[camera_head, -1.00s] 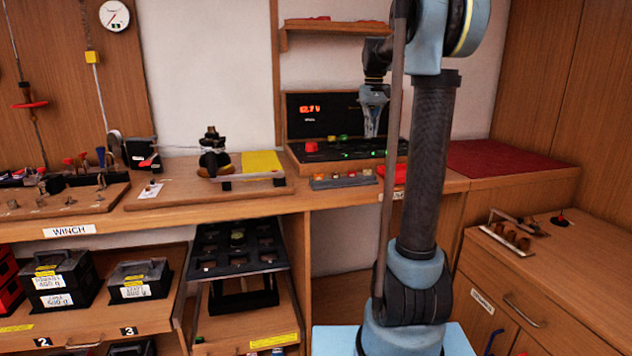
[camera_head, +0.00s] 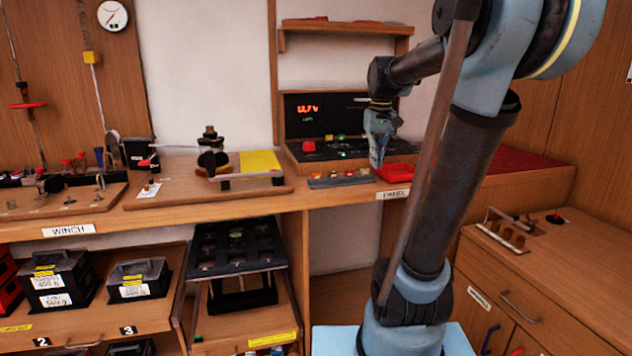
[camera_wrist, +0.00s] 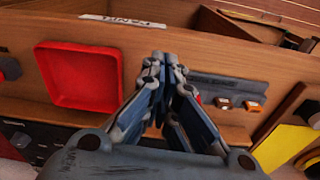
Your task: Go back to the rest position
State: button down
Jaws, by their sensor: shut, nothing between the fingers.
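My gripper (camera_head: 378,163) is shut with nothing between its fingers. In the head view it points down above the back bench, just left of a red tray (camera_head: 397,173) and in front of the dark control panel. In the wrist view my gripper (camera_wrist: 166,58) has its fingertips together, and the red tray (camera_wrist: 112,99) lies to their left, apart from them. A grey strip with small coloured blocks (camera_wrist: 233,97) lies to their right. My arm is bent, leaning to the right and reaching back left over the bench.
The control panel (camera_head: 310,149) with a lit display stands behind my gripper. A wall shelf (camera_head: 345,31) hangs above. A winch (camera_head: 212,152) and yellow pad (camera_head: 260,162) are to the left. A black rack (camera_head: 237,236) and labelled boxes sit below. A wooden cabinet (camera_head: 550,270) stands right.

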jog(key=s+f+m+t, duration=0.1)
jog(key=s+f, duration=2)
jog(key=s, duration=0.1)
jog(key=shift+d+f+m, duration=0.15)
jog(key=shift+d+m, duration=0.05)
jog(key=shift+m, duration=0.2)
